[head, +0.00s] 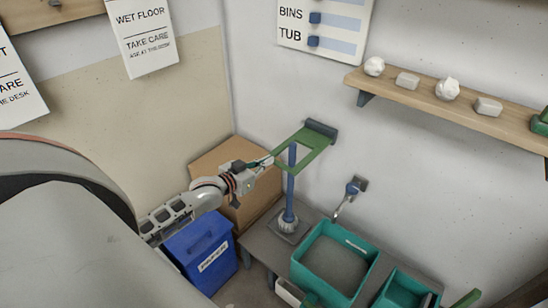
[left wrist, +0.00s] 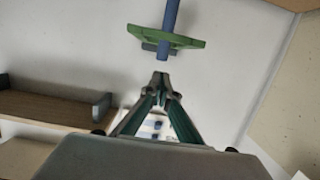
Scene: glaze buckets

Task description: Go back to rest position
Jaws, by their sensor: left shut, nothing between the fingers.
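My left gripper (head: 265,161) is stretched out in front of the wall, by the near left corner of a green frame (head: 318,150). In the left wrist view its fingers (left wrist: 161,80) are together with nothing between them. That view shows the green frame (left wrist: 190,42) beyond the fingertips, with a gap between. A blue upright handle (head: 291,180) stands at the frame, with a grey head (head: 287,224) at its foot on the bench; it also shows in the wrist view (left wrist: 171,15). My right gripper is not in view.
A cardboard box (head: 222,158) and a blue lidded bin (head: 207,255) stand beneath my left arm. Teal tubs (head: 367,268) are on the grey bench (head: 262,243). A blue-handled tool (head: 352,188) is on the wall. A wooden shelf (head: 425,94) carries several small pieces.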

